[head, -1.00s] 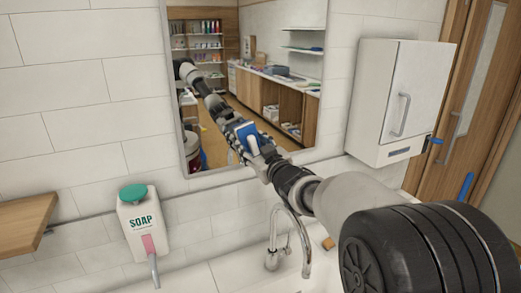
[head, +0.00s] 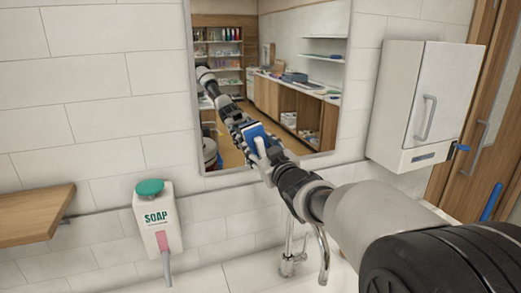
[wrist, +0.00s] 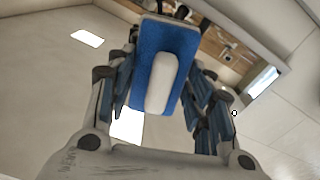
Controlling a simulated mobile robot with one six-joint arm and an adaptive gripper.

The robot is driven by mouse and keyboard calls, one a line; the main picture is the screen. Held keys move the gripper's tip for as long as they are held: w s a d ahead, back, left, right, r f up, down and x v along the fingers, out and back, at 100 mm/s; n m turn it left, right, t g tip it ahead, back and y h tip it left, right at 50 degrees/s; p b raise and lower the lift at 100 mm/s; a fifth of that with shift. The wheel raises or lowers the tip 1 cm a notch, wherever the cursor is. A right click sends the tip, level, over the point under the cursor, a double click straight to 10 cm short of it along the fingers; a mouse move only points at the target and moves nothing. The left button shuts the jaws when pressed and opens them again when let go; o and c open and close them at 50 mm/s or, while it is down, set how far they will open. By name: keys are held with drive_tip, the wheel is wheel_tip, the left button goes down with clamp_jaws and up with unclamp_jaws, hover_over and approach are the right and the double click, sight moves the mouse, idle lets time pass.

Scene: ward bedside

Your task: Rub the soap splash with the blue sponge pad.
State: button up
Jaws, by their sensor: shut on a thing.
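The blue sponge pad (head: 250,131) has a white handle on its back. My gripper (head: 263,160) is shut on this handle and holds the pad up in front of the wall mirror (head: 312,115). In the wrist view the pad's blue back (wrist: 166,38) and white handle show between the fingers of my gripper (wrist: 158,85). I cannot tell whether the pad touches the glass. I cannot make out the soap splash in either view; the pad and arm cover part of the mirror.
A soap dispenser (head: 158,222) hangs on the tiled wall at lower left, beside a wooden shelf (head: 35,213). A white cabinet (head: 424,105) is right of the mirror. A tap (head: 290,262) stands below my arm. The mirror reflects my arm and the room's shelves.

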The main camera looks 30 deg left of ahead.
drive_tip(key=shift+b+v, duration=1)
drive_tip(key=shift+v, duration=1.65)
drive_tip(key=shift+d, duration=0.1)
drive_tip(key=b+v, duration=0.1)
drive_tip(key=v, duration=0.2)
drive_tip(key=shift+w, duration=0.1)
drive_tip(key=shift+p+x, duration=0.8)
drive_tip(key=shift+x, duration=2.6)
drive_tip(key=shift+p+x, duration=0.45)
drive_tip(key=shift+x, duration=0.65)
